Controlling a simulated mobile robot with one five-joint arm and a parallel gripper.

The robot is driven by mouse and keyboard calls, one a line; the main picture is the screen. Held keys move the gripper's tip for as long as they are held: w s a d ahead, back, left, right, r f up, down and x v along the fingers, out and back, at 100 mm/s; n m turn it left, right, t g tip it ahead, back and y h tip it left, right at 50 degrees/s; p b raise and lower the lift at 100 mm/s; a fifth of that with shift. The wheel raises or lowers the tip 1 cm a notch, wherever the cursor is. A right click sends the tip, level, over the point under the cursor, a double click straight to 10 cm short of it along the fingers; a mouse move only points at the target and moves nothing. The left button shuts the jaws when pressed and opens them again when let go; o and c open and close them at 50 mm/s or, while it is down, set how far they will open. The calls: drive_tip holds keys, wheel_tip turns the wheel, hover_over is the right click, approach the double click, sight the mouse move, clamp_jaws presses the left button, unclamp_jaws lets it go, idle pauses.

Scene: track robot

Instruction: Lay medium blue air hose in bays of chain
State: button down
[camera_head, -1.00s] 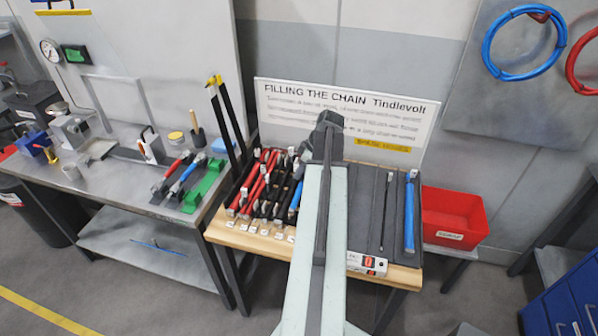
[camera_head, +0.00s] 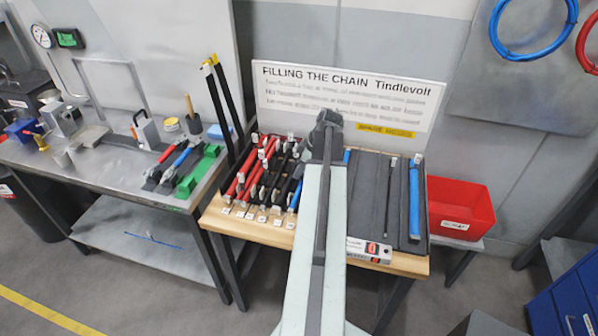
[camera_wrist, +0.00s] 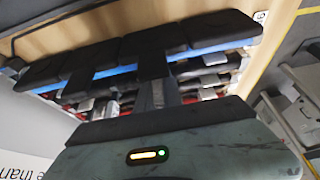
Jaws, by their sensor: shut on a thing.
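My gripper (camera_wrist: 152,80) shows in the wrist view, its dark jaws shut on a blue hose (camera_wrist: 210,48) that runs slantwise across the picture under several black blocks. In the head view my arm hides most of the jaws. A short bit of blue shows just right of the arm's top. On the wooden bench, a dark grey tray with long lanes (camera_head: 367,200), seemingly the chain's bays, lies right of my arm. A thick blue hose (camera_head: 414,200) lies in its right lane and a thin black line (camera_head: 390,197) left of it.
A rack of red, black and blue hoses (camera_head: 262,178) with white tags is left of my arm. A red bin (camera_head: 460,208) stands right of the bench. A sign board (camera_head: 345,100) stands behind. A steel table (camera_head: 100,172) with tools is at left. Open floor lies in front.

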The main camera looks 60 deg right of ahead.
drive_tip(key=c, duration=1.4)
unclamp_jaws()
drive_tip(key=p+v, duration=0.7)
drive_tip(key=v, duration=0.1)
drive_tip(key=shift+f, duration=0.1)
